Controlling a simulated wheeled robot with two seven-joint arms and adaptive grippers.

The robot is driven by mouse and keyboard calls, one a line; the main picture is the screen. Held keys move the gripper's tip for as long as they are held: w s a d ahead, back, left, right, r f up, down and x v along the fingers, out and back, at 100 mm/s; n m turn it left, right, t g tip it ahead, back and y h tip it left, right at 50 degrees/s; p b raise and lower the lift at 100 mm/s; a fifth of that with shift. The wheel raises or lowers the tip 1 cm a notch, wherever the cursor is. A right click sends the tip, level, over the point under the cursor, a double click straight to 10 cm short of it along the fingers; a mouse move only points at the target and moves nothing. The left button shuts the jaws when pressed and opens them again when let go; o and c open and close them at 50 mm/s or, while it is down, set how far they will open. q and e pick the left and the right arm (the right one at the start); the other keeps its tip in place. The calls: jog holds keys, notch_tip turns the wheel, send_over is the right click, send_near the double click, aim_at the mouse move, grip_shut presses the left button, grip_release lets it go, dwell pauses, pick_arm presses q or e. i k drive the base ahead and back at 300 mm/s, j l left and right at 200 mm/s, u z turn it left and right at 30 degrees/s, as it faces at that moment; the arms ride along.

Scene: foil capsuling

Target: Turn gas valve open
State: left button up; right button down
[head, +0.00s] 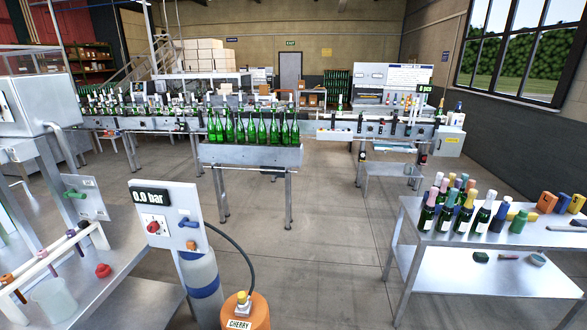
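A white panel (170,216) stands in the lower left of the head view. Its black display (150,197) reads 0.0 bar. Below the display is a red knob (152,227) on a white plate. To its right a blue lever handle (188,223) sticks out sideways. I cannot tell which of the two is the gas valve. A grey cylinder with a blue band (204,290) stands below the panel. A black hose (238,250) runs from the panel to an orange canister labelled CHERRY (246,311), with a yellow top. Neither gripper shows in the head view.
A steel table (425,238) with foil-topped bottles stands at the right. A left bench (100,290) has a rack and a red piece (103,270). A green lever (75,194) is on another panel. Green bottles stand on a conveyor ahead. The middle floor (310,230) is clear.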

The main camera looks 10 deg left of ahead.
aim_at(185, 222)
jog(key=u, duration=1.2)
